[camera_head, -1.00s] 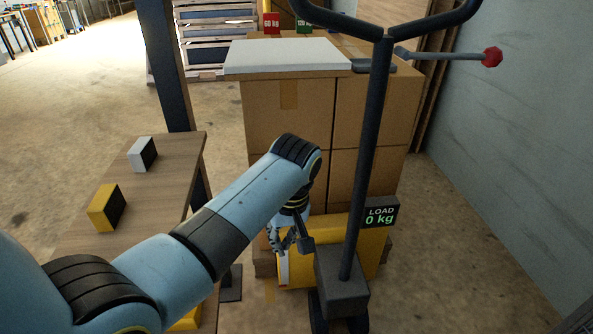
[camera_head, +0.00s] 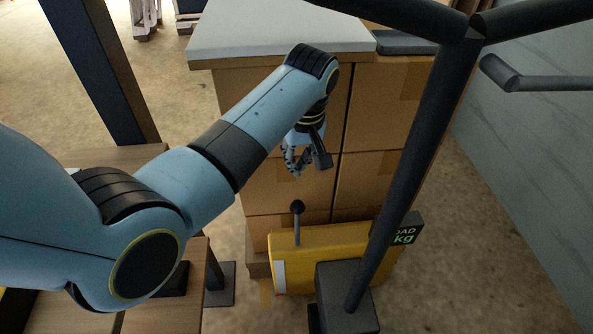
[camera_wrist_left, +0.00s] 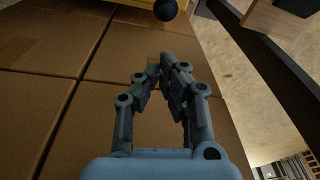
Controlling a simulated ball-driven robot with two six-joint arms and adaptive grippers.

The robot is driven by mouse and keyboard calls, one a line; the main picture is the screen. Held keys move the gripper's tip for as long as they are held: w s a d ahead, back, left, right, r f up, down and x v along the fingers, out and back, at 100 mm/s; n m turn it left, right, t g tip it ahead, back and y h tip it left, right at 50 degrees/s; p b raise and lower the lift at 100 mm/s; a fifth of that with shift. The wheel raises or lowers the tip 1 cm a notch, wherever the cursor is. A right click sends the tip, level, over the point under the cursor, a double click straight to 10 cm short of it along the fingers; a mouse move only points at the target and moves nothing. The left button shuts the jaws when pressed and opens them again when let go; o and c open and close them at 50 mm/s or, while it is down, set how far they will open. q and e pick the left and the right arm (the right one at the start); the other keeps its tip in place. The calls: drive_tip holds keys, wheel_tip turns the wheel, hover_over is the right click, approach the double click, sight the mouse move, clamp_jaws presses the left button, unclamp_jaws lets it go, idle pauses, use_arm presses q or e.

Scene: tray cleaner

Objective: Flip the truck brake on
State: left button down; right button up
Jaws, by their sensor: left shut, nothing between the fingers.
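The yellow truck body (camera_head: 335,252) stands low in front of a stack of cardboard boxes. The brake lever (camera_head: 298,222), a thin grey rod with a dark ball knob, stands roughly upright at its left top. In the left wrist view the knob (camera_wrist_left: 166,10) shows at the top edge. My left gripper (camera_head: 294,172) is shut and empty. It is above the lever, apart from it, in front of the boxes. It fills the middle of the left wrist view (camera_wrist_left: 165,75). My right gripper is not in view.
The dark handle column (camera_head: 415,150) rises right of the lever and forks at the top. A display (camera_head: 405,232) reading kg sits beside it. Cardboard boxes (camera_head: 285,105) under a white board (camera_head: 275,30) stand behind the gripper. A wooden table (camera_head: 195,270) is at left.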

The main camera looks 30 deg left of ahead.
use_arm(q)
wheel_tip(320, 180, down, 10)
drive_tip(key=a+b, duration=0.1)
drive_tip(key=b, duration=0.2)
drive_tip(key=shift+w+b, duration=0.3)
drive_tip(key=shift+b, duration=0.1)
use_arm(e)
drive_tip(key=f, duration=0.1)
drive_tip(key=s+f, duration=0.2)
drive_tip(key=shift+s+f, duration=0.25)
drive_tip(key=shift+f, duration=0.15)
use_arm(q)
drive_tip(key=shift+a+r, duration=0.1)
drive_tip(key=shift+a, duration=0.05)
